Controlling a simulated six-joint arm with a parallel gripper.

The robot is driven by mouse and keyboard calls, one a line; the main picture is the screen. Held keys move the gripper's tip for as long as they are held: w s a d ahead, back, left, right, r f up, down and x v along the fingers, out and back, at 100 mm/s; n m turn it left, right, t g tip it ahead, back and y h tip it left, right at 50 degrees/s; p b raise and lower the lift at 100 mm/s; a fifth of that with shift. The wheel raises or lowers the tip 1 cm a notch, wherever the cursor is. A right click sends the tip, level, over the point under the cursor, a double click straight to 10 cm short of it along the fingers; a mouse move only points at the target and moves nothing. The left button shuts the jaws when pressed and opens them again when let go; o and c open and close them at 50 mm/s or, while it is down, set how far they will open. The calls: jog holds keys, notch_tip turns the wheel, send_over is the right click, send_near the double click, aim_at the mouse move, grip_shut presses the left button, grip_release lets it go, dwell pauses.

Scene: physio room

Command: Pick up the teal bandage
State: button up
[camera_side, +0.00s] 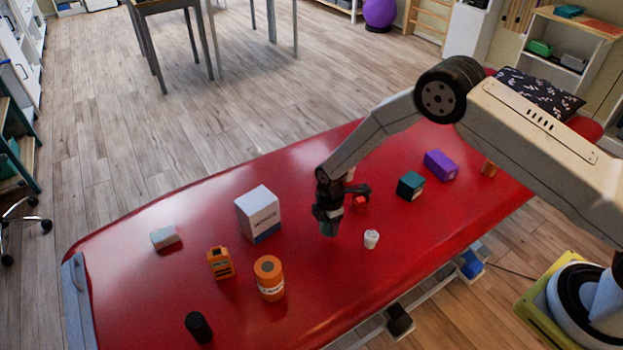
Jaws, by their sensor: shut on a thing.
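The teal bandage (329,229) shows as a small dark teal piece at the lower end of my gripper (328,215), near the middle of the red treatment table (330,285). My gripper points down and is shut on it. The fingers hide most of the bandage. I cannot tell whether it touches the table top or hangs just above it.
A white roll (371,239) and a small red block (360,202) are close right of my gripper. A white box (258,214) stands left. A teal box (410,185) and purple box (441,165) lie farther right. An orange jar (269,278) stands front left.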

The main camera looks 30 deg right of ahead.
jog(key=s+d+r, duration=0.2)
jog(key=s+r, duration=0.8)
jog(key=s, duration=0.3)
jog(key=shift+s+d, duration=0.3)
jog(key=shift+s, duration=0.1)
dwell(0.4)
